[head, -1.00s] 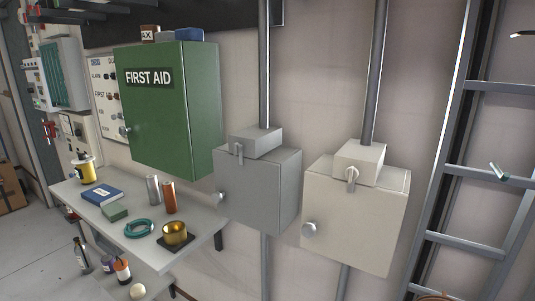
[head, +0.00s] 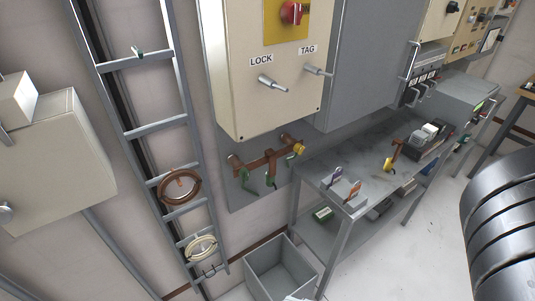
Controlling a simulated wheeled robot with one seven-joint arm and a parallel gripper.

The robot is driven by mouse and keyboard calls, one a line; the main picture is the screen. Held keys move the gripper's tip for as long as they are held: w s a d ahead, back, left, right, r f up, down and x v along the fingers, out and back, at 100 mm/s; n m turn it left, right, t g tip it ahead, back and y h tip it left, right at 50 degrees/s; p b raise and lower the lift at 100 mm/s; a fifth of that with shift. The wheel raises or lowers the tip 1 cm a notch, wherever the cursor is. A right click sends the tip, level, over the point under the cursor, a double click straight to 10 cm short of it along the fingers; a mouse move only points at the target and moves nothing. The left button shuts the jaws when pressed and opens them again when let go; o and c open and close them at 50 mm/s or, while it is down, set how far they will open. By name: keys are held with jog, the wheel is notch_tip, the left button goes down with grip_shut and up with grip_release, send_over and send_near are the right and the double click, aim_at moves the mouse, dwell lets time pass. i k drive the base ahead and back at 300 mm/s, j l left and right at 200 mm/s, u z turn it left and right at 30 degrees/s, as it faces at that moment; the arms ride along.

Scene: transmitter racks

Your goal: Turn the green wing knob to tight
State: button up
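Below a cream cabinet, a copper-coloured bar (head: 268,159) is fixed low on the wall, with small green parts hanging from it. One green part (head: 245,179) is at its left end and another green part (head: 270,180) hangs near its middle. A yellow fitting (head: 299,149) is at its right end, with a smaller green piece just below. They are too small to tell which is the wing knob or how tight it is. My gripper is not in view.
The cream cabinet (head: 240,85) has a red switch and LOCK and TAG pegs. A grey open bin (head: 277,262) is on the floor below. A grey bench (head: 350,160) stands right. The floor at lower right shows clear room.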

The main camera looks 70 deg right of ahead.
aim_at(243, 172)
jog(key=j+z, duration=0.35)
jog(key=k+j+z, duration=0.1)
jog(key=z, duration=0.25)
jog(key=k+j+z, duration=0.1)
jog(key=z, duration=0.25)
jog(key=j, duration=0.1)
